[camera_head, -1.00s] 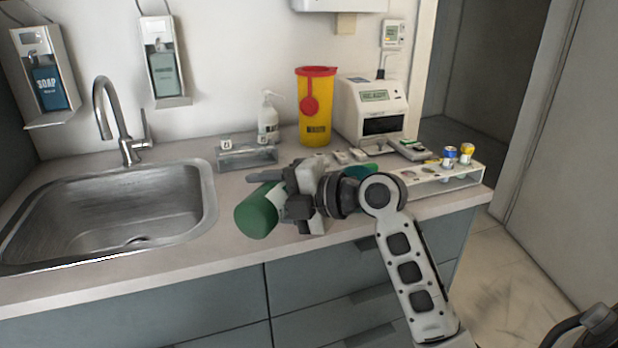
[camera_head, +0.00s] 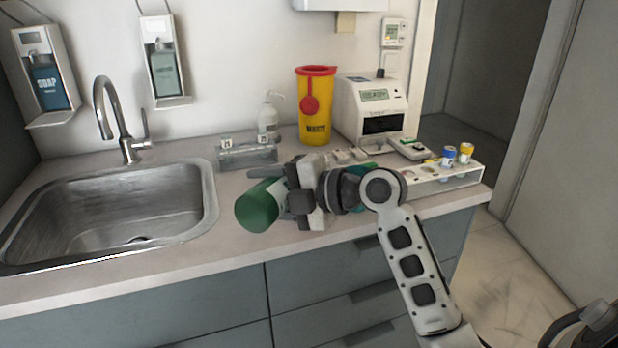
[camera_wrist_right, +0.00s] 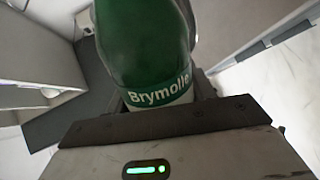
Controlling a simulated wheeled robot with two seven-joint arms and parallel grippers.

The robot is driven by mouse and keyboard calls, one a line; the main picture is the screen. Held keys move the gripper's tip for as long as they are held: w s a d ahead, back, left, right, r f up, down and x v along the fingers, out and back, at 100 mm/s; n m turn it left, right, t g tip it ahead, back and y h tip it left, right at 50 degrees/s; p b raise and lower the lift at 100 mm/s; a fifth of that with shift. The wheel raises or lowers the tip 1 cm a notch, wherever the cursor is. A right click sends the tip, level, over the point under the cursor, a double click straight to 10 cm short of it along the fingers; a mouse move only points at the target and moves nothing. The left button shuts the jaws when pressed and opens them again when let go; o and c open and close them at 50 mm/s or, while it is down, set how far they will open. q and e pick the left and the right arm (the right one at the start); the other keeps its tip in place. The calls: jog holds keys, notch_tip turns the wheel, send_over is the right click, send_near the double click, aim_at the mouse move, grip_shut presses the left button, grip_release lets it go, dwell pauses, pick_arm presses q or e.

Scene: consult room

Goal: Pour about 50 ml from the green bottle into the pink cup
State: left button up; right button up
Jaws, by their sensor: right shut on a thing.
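The pink cup is not visible in either view; my right gripper and wrist hide part of the counter. My left gripper is not in view.
A sink (camera_head: 120,215) lies left of the bottle. Behind are a clear tray (camera_head: 247,158), a pump bottle (camera_head: 268,120), a yellow waste bin (camera_head: 314,108) and a white device (camera_head: 371,105). A vial rack (camera_head: 445,180) stands right. A teal thing shows partly behind my wrist.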

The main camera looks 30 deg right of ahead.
jog(key=shift+s+a, duration=0.1)
jog(key=shift+a, duration=0.05)
jog(key=shift+f+b, duration=0.3)
pick_arm(q)
jog(key=b, duration=0.2)
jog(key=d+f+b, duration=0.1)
jog(key=b, duration=0.1)
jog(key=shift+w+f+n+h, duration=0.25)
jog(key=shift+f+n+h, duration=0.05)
pick_arm(e)
jog(key=f+n, duration=0.1)
jog(key=n, duration=0.1)
jog(key=f+n+t+h, duration=0.1)
jog(key=f+n, duration=0.1)
jog(key=shift+s+a+f+h, duration=0.2)
jog(key=shift+f+h, duration=0.05)
jog(key=shift+h, duration=0.05)
pick_arm(q)
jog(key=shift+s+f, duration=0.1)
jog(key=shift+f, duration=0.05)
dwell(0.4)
jog(key=shift+b, duration=0.3)
